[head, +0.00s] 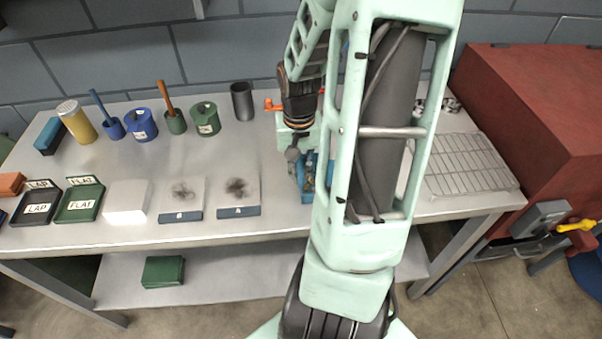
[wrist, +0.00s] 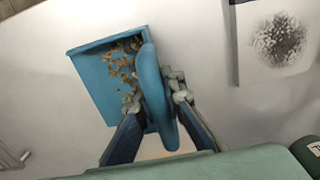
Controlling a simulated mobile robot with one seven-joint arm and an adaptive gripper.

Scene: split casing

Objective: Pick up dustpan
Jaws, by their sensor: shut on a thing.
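The blue dustpan (wrist: 92,74) shows in the wrist view, with brown crumbs scattered in its pan. Its handle rises between the fingers of my gripper (wrist: 155,98), which is shut on it. In the head view a small part of the dustpan (head: 303,183) shows just left of my arm, over the bench near its front edge. My arm hides the rest of it there. My gripper (head: 294,154) is partly hidden there too. I cannot tell whether the pan touches the bench.
The grey bench (head: 270,200) carries a smudged plate (head: 238,195) left of the dustpan. A wire rack (head: 470,165) lies to the right, by a red cabinet (head: 530,110). Green and blue pots, a yellow can (head: 77,122) and a dark cup (head: 242,101) stand along the back.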

